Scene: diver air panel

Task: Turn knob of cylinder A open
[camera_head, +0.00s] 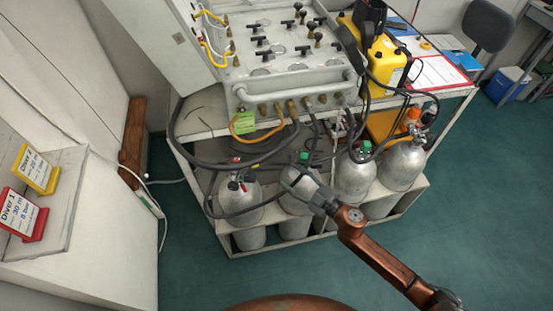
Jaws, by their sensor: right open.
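Several grey gas cylinders stand in a row in the rack under the panel. The leftmost cylinder (240,207) has a dark valve with small red parts on top. The second cylinder (295,205) has a green knob (303,157), and the third cylinder (353,178) also has a green knob (366,147). The rightmost cylinder (403,165) has an orange part by its valve. I cannot read which is cylinder A. My right gripper (296,182) is open and empty. It reaches in from the lower right, over the second cylinder and just below its green knob. My left gripper is not in view.
The white air panel (290,60) with black-handled valves stands above the cylinders. Dark hoses (205,163) loop down around the cylinder tops. A yellow case (380,62) stands right of the panel. Diver signs (20,215) are on the left shelf. The green floor in front is clear.

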